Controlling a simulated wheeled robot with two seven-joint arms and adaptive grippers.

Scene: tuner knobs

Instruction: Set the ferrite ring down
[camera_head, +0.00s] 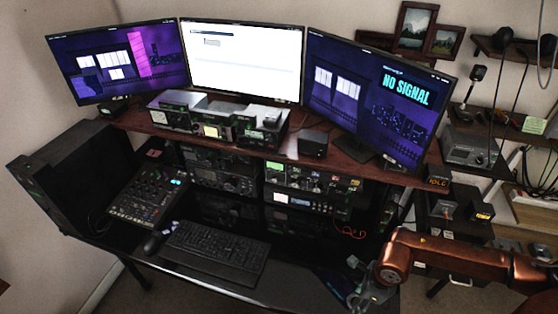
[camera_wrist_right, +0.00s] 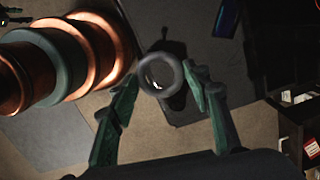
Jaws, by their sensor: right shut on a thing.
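The dark grey ferrite ring (camera_wrist_right: 145,76) sits between the two green fingers of my right gripper (camera_wrist_right: 161,74) in the right wrist view. The fingers are shut on its opposite sides, and its hole faces the camera. A dark shadow lies on the surface just beside the ring; I cannot tell how far above the surface it is. In the head view my right gripper (camera_head: 368,290) is low at the desk's front right, and I cannot make out the ring there. My left gripper is not in view.
A keyboard (camera_head: 215,250), a mouse (camera_head: 153,242) and a mixer (camera_head: 151,198) lie on the desk to the left of my right gripper. Radio units stand under the monitor shelf (camera_head: 340,163). An orange cable (camera_head: 350,232) lies behind the gripper. The dark desk between keyboard and gripper looks clear.

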